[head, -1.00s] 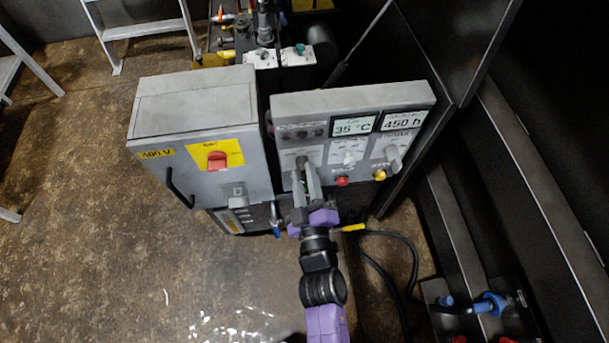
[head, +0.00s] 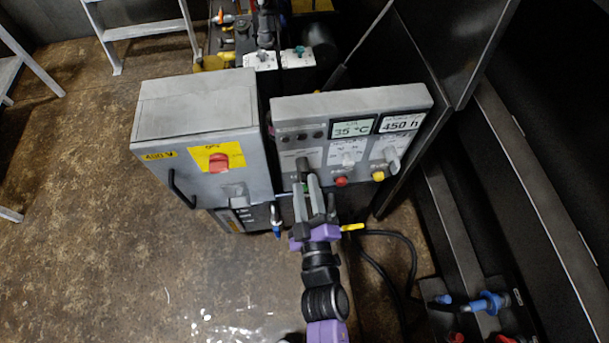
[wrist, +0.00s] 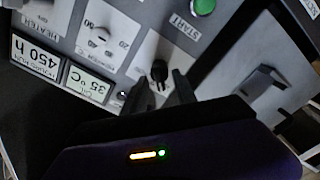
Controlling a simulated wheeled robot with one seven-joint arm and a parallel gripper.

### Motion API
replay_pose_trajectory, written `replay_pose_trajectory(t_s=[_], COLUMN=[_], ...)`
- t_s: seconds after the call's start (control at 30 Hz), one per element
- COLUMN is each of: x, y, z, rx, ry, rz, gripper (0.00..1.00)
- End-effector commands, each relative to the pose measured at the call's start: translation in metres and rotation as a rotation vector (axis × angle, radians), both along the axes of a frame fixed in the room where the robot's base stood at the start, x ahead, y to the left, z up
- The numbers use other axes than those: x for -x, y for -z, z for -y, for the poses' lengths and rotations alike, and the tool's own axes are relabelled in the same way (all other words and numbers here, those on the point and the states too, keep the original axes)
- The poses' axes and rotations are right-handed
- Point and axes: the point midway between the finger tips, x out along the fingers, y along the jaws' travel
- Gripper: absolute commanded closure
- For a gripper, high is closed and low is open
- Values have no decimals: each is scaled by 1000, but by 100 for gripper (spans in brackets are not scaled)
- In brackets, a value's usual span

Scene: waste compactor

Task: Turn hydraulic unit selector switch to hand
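The grey control panel (head: 290,104) stands upright in the middle of the head view. A black selector knob (head: 302,164) sits on its lower left part. The knob also shows in the wrist view (wrist: 159,71), just beyond the fingertips; its label is too small or hidden to read. My gripper (head: 309,182) is in front of the panel, just below the knob in the head view. In the wrist view my gripper (wrist: 160,90) has its two fingers apart, with nothing held between them. The knob's exact position is hard to tell.
The panel also carries white knobs (head: 347,159), a red button (head: 341,182), a yellow button (head: 378,176) and two displays. A green START button (wrist: 203,6) shows in the wrist view. A grey cabinet with a red switch (head: 219,161) stands left, close to the panel.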

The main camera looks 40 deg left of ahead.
Motion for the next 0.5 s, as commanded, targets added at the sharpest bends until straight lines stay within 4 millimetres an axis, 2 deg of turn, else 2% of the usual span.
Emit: replay_pose_trajectory(t_s=[0.1, 0.23, 0.5], x=[15, 25, 32], y=[-2, -1, 0], z=[16, 29, 37], rx=[0, 0, 0], ry=[-1, 0, 0], rz=[-3, -2, 0], gripper=[66, 66, 66])
